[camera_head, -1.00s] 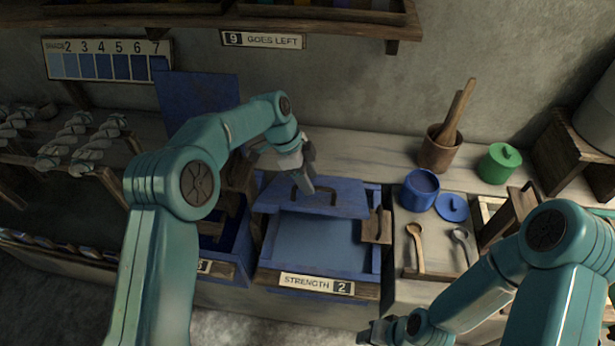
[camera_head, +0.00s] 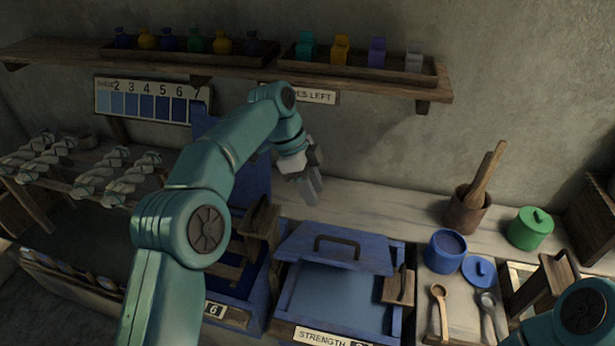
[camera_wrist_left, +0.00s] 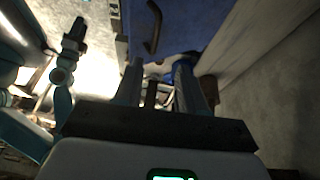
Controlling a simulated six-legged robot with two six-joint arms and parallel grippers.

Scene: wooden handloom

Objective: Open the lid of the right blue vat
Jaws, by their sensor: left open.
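The right blue vat (camera_head: 290,292) stands at the bench front with a "STRENGTH" sign on its front edge. Its blue lid (camera_head: 300,246) lies toward the back, slightly tilted, leaving the blue surface inside showing in front. The lid carries a dark curved handle (camera_head: 337,240), which also shows in the left wrist view (camera_wrist_left: 153,28). My left gripper (camera_head: 310,190) is open and empty, above and behind the lid, clear of the handle. My right arm shows at the lower right of the head view, its gripper out of frame. A dark gripper (camera_wrist_left: 75,35) on a teal arm shows at the left of the wrist view, its jaws unclear.
The left vat (camera_head: 228,290) has a raised blue panel behind it. A wooden block with a handle (camera_head: 397,290) sits at the right vat's right edge. Right of it stand a blue pot (camera_head: 445,252), spoons and a green pot (camera_head: 531,229). A shelf (camera_head: 240,72) hangs above.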

